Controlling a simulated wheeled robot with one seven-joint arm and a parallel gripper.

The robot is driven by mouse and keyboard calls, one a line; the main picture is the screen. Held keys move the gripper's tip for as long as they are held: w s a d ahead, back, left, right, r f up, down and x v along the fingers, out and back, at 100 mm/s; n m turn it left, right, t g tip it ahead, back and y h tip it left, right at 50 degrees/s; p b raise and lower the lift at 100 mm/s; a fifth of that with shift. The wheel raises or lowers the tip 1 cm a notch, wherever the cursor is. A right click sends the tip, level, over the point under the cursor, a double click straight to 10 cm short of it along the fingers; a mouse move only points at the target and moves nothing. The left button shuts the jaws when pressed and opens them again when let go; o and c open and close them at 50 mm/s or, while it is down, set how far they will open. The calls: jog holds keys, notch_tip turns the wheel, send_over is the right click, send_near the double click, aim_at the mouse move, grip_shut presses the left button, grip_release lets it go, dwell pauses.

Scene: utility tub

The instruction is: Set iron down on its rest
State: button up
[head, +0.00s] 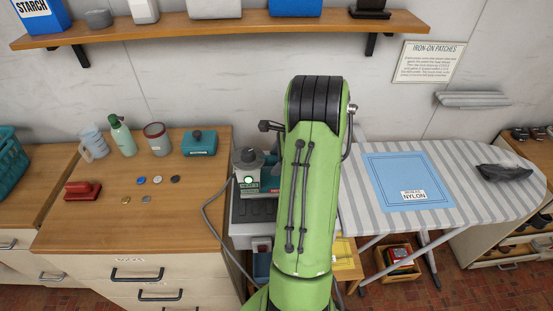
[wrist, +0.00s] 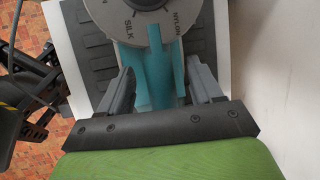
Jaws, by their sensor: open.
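The iron shows in the wrist view as a teal body (wrist: 152,72) with a grey dial (wrist: 112,22) marked SILK and NYLON. My gripper (wrist: 162,88) is open, with one dark finger on each side of the teal part. I cannot tell whether either finger touches it. A dark ribbed pad in a pale frame, which looks like the rest (wrist: 85,45), lies beneath the iron. I cannot tell whether the iron bears fully on it. In the head view my green arm hides my gripper and most of this spot. A grey device with a lit green display (head: 248,181) shows beside the arm.
The wooden counter (head: 100,222) at left holds a red brush-like thing (head: 83,190), a spray bottle (head: 123,136), a teal box (head: 199,143), cups and several buttons. A striped ironing board (head: 470,190) at right bears a blue cloth (head: 395,175) labelled NYLON. A shelf (head: 230,27) runs above.

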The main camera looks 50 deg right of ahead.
jog(key=p+v, duration=0.3)
jog(key=v, duration=1.2)
jog(key=shift+r, duration=0.2)
